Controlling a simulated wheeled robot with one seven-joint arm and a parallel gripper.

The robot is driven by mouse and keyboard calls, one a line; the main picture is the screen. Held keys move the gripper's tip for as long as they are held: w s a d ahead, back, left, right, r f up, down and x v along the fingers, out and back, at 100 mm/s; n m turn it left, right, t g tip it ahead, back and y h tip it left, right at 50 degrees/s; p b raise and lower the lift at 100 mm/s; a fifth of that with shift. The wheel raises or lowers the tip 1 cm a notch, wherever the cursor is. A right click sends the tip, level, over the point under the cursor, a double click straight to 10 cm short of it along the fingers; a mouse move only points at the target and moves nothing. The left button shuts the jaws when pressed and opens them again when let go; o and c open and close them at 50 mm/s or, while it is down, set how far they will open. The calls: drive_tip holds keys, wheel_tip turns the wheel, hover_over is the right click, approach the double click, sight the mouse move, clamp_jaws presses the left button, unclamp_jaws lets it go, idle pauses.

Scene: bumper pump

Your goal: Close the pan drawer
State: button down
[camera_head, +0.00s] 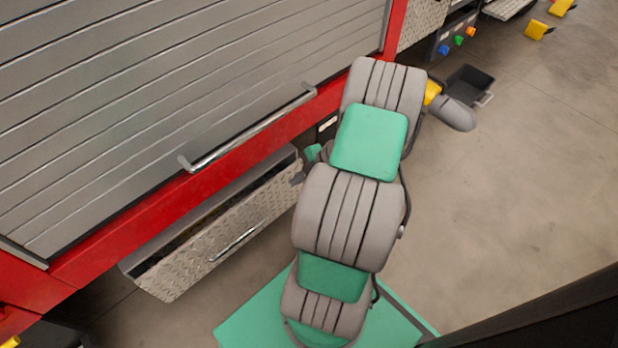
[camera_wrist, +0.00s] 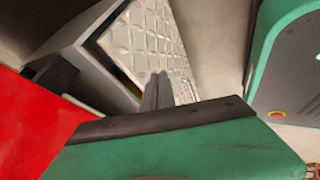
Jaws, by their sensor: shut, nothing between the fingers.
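The pan drawer (camera_head: 187,268) is a diamond-plate drawer with a slim bar handle (camera_head: 234,243), pulled out below the red sill of the truck. Its open top shows a dark inside. My gripper (camera_head: 298,179) is shut and empty at the drawer's right end, partly hidden by my arm in the head view. In the wrist view my shut fingers (camera_wrist: 158,90) overlap the lower edge of the drawer's patterned plate (camera_wrist: 146,40). I cannot tell whether they touch it.
A grey roller shutter (camera_head: 180,80) with a long bar handle (camera_head: 250,130) is above the drawer. A black open bin (camera_head: 470,82) is at the upper right. Yellow flaps (camera_head: 537,29) stick out farther off. The concrete floor (camera_head: 520,190) at right is clear.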

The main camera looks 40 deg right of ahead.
sight(286, 172)
drive_tip(key=shift+w+d+r, duration=0.1)
drive_tip(key=shift+w+r, duration=0.05)
drive_tip(key=shift+w, duration=1.35)
drive_tip(key=shift+b, duration=0.3)
drive_tip(key=w+b, duration=0.1)
drive_tip(key=w, duration=0.1)
drive_tip(key=shift+w, duration=0.3)
